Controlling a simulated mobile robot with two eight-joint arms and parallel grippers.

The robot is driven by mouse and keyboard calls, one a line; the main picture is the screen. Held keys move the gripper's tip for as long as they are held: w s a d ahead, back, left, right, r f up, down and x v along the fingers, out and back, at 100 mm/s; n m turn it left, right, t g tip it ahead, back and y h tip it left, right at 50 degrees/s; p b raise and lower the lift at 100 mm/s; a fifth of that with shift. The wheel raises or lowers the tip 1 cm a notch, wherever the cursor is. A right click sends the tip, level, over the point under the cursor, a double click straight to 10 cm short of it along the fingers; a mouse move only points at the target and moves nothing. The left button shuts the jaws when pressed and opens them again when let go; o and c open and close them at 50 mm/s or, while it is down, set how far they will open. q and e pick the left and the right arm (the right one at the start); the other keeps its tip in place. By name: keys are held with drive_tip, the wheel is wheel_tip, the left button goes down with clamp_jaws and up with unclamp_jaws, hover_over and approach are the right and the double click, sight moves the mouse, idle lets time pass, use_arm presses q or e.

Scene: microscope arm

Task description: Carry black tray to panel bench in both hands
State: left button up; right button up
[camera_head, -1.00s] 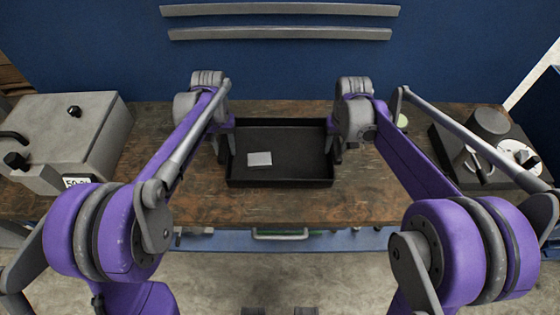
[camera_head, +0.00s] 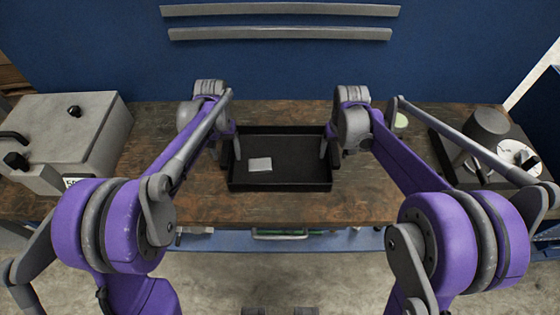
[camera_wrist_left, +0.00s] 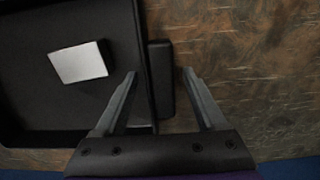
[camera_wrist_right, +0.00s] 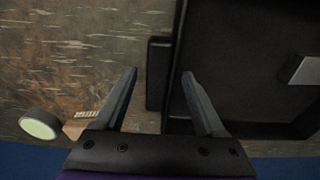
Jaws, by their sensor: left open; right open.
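The black tray (camera_head: 280,184) sits on the wooden bench against the blue wall, with a small light grey block (camera_head: 260,164) in its left part. My left gripper (camera_head: 228,150) is open at the tray's left end. In the left wrist view, its fingers (camera_wrist_left: 160,73) lie either side of the tray's wall and dark handle (camera_wrist_left: 161,80). My right gripper (camera_head: 331,150) is open at the right end. In the right wrist view, its fingers (camera_wrist_right: 160,72) lie either side of the other handle (camera_wrist_right: 158,72). I cannot tell how far down the fingertips reach.
A grey box-shaped device (camera_head: 80,125) stands at the bench's left. A dark base with a grey cylinder (camera_head: 487,125) and a white dial stands at the right. A small pale green round thing (camera_wrist_right: 40,124) is near my right gripper. The bench front (camera_head: 280,208) is clear.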

use_arm(q)
drive_tip(key=shift+r, duration=0.1)
use_arm(e)
drive_tip(key=shift+r, duration=0.25)
use_arm(q)
wheel_tip(320, 180, up, 12)
drive_tip(key=shift+w, duration=0.3)
use_arm(e)
wheel_tip(320, 180, up, 12)
drive_tip(key=shift+s+f, duration=0.25)
drive_tip(key=shift+s, duration=0.2)
use_arm(q)
drive_tip(key=s+f+t, duration=0.3)
drive_tip(key=s+f, duration=0.1)
drive_tip(key=s, duration=0.8)
drive_tip(key=s+a+f+t, duration=0.1)
drive_tip(key=s+f+t, duration=0.2)
drive_tip(key=s, duration=1)
drive_tip(key=shift+s+a+f, duration=0.3)
drive_tip(key=shift+f, duration=0.5)
use_arm(e)
drive_tip(key=s+f+t, duration=0.2)
drive_tip(key=s+f, duration=0.2)
drive_tip(key=s, duration=0.8)
drive_tip(key=s+d+f+t, duration=0.1)
drive_tip(key=s+f, duration=0.4)
drive_tip(key=s, duration=0.7)
drive_tip(key=shift+d+t, duration=0.3)
drive_tip(key=shift+t, duration=0.5)
